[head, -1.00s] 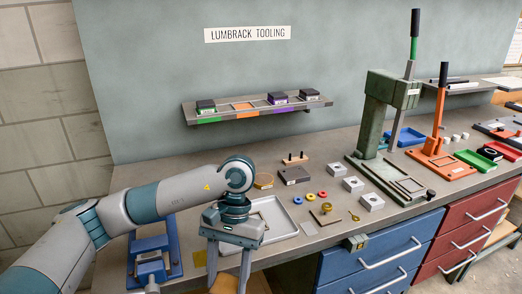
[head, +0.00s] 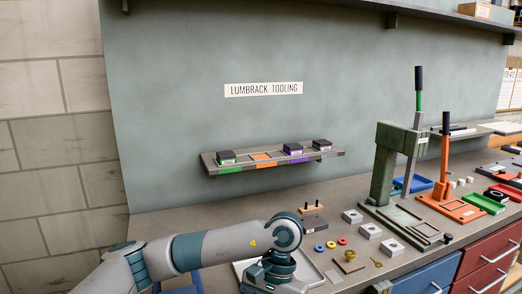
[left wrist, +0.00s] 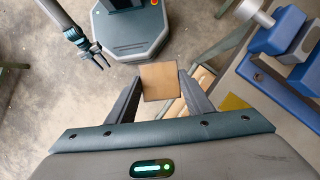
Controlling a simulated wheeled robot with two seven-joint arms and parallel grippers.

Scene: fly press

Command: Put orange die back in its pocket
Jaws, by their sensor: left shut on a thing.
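The orange die's pocket (head: 263,157) on the wall shelf is an empty frame with an orange label, between the green-labelled die (head: 227,157) and the purple-labelled die (head: 293,149). My left gripper (left wrist: 157,92) is shut on a square block with a plain tan-brown face (left wrist: 160,82). No orange marking shows on this face, so I cannot tell from its colour that it is the orange die. In the head view the left fingers are below the picture's edge. My right gripper (left wrist: 92,63) is empty and open, over the floor in the left wrist view.
The shelf (head: 215,170) hangs above the bench, with another dark die (head: 322,144) at its right. A tray (head: 312,272), coloured rings, metal blocks (head: 389,247) and a green press (head: 385,165) occupy the bench. Air before the shelf is clear.

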